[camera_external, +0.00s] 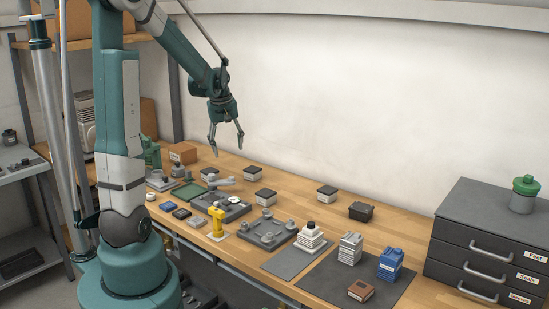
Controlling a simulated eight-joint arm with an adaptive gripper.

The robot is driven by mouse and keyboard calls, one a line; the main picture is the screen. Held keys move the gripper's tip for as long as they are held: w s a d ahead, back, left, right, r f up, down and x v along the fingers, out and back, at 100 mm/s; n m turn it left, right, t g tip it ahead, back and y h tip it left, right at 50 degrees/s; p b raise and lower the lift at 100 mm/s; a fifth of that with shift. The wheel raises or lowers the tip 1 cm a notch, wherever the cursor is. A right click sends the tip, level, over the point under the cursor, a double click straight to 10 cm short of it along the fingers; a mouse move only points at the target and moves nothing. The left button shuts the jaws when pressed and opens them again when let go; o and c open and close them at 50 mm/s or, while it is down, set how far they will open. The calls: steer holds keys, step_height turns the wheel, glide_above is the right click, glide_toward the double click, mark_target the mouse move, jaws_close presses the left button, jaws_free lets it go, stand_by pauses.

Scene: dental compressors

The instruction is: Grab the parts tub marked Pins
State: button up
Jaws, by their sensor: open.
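Several small tubs with dark tops stand on the wooden workbench (400,228). Four have pale fronts: a left tub (210,173), a back tub (253,172), a middle tub (265,197) and a right tub (326,192). An all-dark tub (361,211) stands farther right. Their labels are too small to read, so I cannot tell which is marked Pins. My gripper (227,150) is open and empty, pointing down. It hangs above the back left of the bench, near the left and back tubs in the picture, apart from them.
Grey fixture plates (270,232), a yellow tool (217,222), a white stepped block (310,237) and a blue container (391,264) occupy the bench front. A dark drawer cabinet (490,240) stands at right. The bench strip along the back wall is mostly clear.

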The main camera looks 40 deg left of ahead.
steer(key=w+a+f+n+g+p, duration=0.1)
steer(key=a+f, duration=0.1)
steer(key=a, duration=0.2)
steer(key=w+a+f+n+p, duration=0.1)
steer(key=w+a+f+n, duration=0.15)
steer(key=a, duration=0.25)
steer(key=n+g+p, duration=0.1)
steer(key=n+p, duration=0.1)
glide_above(210, 170)
steer(key=shift+h, duration=0.4)
step_height(210, 170, down, 5)
steer(key=shift+f, duration=0.25)
steer(key=shift+f, duration=1.3)
steer(key=shift+a+f, duration=0.1)
steer(key=shift+f, duration=2.5)
